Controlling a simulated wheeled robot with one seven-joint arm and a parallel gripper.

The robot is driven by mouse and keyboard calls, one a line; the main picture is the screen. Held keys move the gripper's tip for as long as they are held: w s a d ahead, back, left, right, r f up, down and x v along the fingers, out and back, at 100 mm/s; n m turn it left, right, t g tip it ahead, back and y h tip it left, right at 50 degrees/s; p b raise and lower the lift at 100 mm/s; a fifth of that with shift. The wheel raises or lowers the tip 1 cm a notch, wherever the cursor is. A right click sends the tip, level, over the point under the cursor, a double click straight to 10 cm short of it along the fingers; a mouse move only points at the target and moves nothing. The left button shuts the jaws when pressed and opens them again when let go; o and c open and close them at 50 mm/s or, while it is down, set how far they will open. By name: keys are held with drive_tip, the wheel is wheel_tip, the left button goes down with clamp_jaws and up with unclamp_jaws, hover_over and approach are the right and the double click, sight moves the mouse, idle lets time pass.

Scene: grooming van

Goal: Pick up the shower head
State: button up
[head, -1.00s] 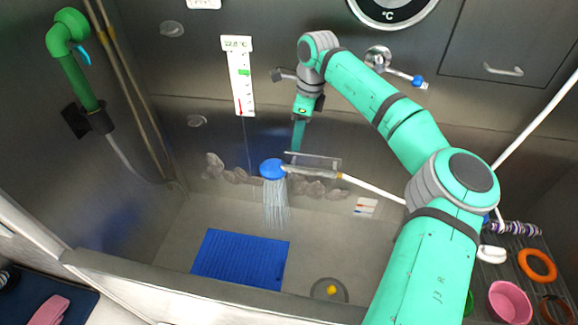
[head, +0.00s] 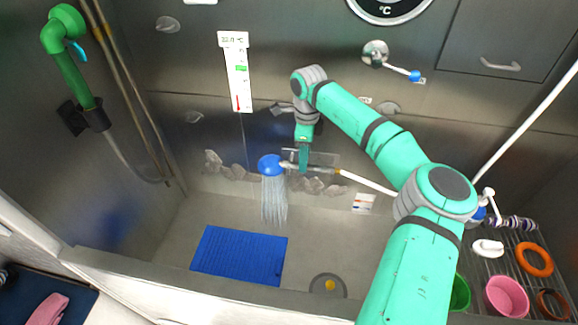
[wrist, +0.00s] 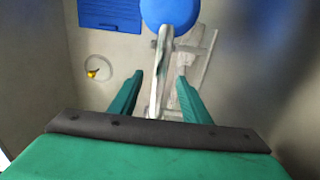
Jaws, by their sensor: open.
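The shower head (head: 271,165) has a round blue head and a pale grey handle, with water streaming down from it. It sits at a metal holder on the back wall of the tub. My gripper (head: 303,167) is open, pointing down at the handle just right of the blue head. In the wrist view, the blue head (wrist: 170,12) is at the top, and the handle runs down between the two green fingers of my gripper (wrist: 158,80). A gap shows on each side of the handle.
A blue mat (head: 240,256) and a drain with a yellow object (head: 329,285) are on the tub floor. A tap with a blue-tipped lever (head: 414,76) is on the back wall. A green nozzle (head: 70,60) hangs at left. A rack at right holds a pink bowl (head: 507,297).

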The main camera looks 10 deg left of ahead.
wheel_tip(320, 180, down, 2)
drive_tip(key=shift+f, duration=0.2)
drive_tip(key=shift+c, duration=0.3)
clamp_jaws()
drive_tip(key=shift+r, duration=0.1)
